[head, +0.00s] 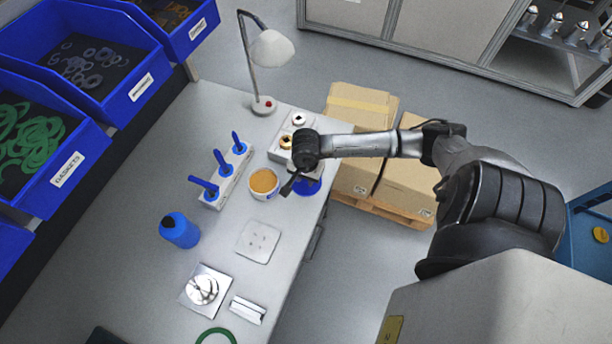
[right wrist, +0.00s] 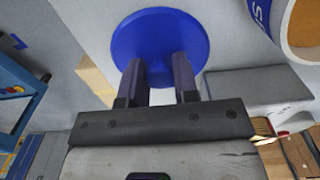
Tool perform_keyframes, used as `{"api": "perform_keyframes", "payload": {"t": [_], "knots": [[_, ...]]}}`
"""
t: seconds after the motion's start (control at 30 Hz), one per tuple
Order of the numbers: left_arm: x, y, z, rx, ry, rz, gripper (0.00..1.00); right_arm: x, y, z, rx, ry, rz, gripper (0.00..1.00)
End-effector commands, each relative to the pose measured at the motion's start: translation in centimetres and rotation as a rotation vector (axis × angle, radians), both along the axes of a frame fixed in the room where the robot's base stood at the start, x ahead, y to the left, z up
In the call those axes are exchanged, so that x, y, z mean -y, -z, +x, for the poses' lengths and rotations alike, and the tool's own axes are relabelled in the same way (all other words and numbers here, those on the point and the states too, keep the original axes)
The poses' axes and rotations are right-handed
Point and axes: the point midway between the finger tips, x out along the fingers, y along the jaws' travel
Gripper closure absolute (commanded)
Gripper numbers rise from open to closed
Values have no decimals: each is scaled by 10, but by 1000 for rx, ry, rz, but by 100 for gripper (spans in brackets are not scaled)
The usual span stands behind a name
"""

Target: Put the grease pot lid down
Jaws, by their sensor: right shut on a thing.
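The grease pot lid is a round blue disc (head: 310,186), partly hidden under my right arm in the head view. In the right wrist view the lid (right wrist: 150,38) shows face-on with its knob between the fingers. My right gripper (right wrist: 158,78) is shut on that knob; it also shows in the head view (head: 290,186). The grease pot (head: 264,183) stands open on the bench just left of the lid, with orange-brown grease inside. It also shows in the right wrist view (right wrist: 292,28). I cannot tell whether the lid touches the bench. My left gripper is not in view.
A light block with round parts (head: 280,146) stands behind the pot, near a lamp (head: 264,104). A rack of blue-handled tools (head: 226,176) stands left of it. A square plate (head: 258,242) lies in front, with bare bench around it. The bench's right edge is close to the lid.

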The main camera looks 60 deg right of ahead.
Motion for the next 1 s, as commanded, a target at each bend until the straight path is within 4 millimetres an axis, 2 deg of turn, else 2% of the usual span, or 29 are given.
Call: {"api": "perform_keyframes", "payload": {"t": [0.03, 0.3, 0.63, 0.77, 1.0], "knots": [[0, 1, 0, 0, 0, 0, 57, 0, 1, 0, 0, -1, 0, 70], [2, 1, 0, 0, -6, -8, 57, 0, 1, 0, 0, 0, 0, 46], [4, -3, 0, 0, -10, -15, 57, 0, -6, 0, 1, 0, -1, 46], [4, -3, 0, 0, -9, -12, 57, 1, -24, 1, 2, -2, -3, 46], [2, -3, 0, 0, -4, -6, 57, 1, -70, 1, 3, -3, -3, 46]]}}
